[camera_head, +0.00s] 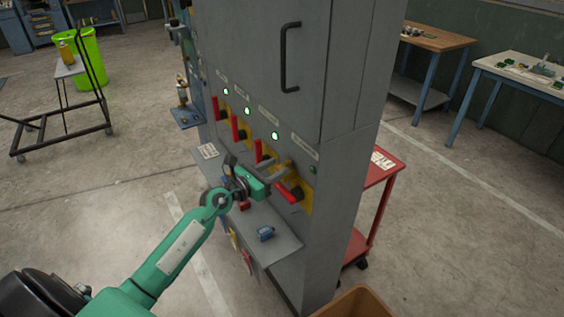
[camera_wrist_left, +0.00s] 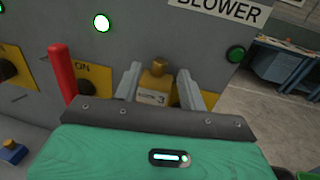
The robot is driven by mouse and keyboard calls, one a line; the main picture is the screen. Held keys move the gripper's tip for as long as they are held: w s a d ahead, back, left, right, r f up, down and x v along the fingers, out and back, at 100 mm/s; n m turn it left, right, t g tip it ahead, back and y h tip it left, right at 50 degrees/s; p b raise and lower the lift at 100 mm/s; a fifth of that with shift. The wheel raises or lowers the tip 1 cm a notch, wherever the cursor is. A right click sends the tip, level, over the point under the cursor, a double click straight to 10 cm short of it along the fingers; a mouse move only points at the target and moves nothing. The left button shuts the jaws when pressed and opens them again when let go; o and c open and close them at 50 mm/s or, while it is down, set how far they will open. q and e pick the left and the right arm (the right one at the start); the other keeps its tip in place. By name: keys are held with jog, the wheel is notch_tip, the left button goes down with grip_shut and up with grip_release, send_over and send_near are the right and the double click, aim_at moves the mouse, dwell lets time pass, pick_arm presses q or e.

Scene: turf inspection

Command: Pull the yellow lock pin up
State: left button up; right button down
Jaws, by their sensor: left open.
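In the left wrist view a yellow, brass-like piece (camera_wrist_left: 159,73) with a rounded top, apparently the lock pin, stands upright at the panel beneath the BLOWER label. A pale tag with a 3 shows just below it. My left gripper (camera_wrist_left: 160,88) is open, with one finger on each side of the yellow piece; I cannot tell whether they touch it. In the head view my left gripper (camera_head: 277,171) is at the grey cabinet's front, by the lowest red lever (camera_head: 288,191), and the pin cannot be made out there. My right gripper is not in view.
The grey cabinet (camera_head: 345,170) carries several red levers on yellow plates and lit green lamps. A blue padlock-like item (camera_head: 265,233) lies on its shelf (camera_head: 285,247). A red cart (camera_head: 372,215) stands at right, an orange-brown bin (camera_head: 358,303) in front.

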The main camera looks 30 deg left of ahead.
aim_at(282, 165)
pick_arm(q)
jog(key=shift+x, duration=1.5)
grip_shut()
